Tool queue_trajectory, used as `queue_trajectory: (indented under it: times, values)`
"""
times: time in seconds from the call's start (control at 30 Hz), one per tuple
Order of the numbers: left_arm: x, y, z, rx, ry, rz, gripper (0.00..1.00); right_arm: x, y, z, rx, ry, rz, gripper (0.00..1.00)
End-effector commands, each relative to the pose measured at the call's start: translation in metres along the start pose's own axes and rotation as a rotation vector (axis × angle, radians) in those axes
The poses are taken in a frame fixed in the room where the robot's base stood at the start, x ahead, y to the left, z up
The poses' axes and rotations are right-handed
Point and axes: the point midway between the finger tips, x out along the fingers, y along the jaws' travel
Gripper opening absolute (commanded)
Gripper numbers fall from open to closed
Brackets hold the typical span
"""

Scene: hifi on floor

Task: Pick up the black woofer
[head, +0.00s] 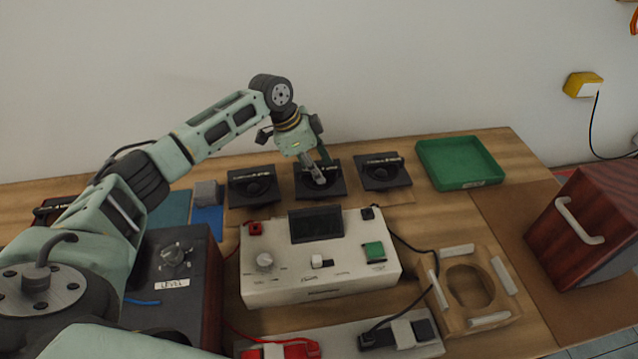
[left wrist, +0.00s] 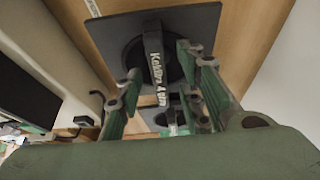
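Three black woofers stand in a row on the wooden table near the wall: a left one (head: 253,188), a middle one (head: 331,190) and a right one (head: 383,172). Each has a square plate and a round cone. My left gripper (head: 318,174) points down over the middle woofer and partly hides it. In the left wrist view, my left gripper (left wrist: 162,78) is open, with one finger on each side of the raised, lettered bar of a black woofer (left wrist: 195,22). Gaps seem to show beside the bar; contact is unclear. My right gripper is not in view.
A white test box (head: 318,275) with knobs stands in front of the woofers. A green tray (head: 460,162) lies empty at the back right. A wooden ring fixture (head: 446,318) and a dark red speaker cabinet (head: 590,228) stand at right. A dark "LEVEL" box (head: 185,285) is at left.

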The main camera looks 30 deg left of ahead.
Motion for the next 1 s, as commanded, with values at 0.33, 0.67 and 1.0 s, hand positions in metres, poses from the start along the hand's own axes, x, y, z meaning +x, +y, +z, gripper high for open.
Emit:
queue_trajectory:
  times: [0.33, 0.67, 1.0]
  values:
    - [0.0023, 0.0003, 0.001, 0.0, -0.001, 0.0, 0.34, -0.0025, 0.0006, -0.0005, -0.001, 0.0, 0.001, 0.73]
    - [0.0021, 0.0002, 0.0008, 0.0, 0.0, 0.0, 0.12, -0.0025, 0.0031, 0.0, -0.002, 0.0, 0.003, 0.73]
    - [0.0019, 0.0002, 0.0007, 0.001, 0.0, 0.0, 0.0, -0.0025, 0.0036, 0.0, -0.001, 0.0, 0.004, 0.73]
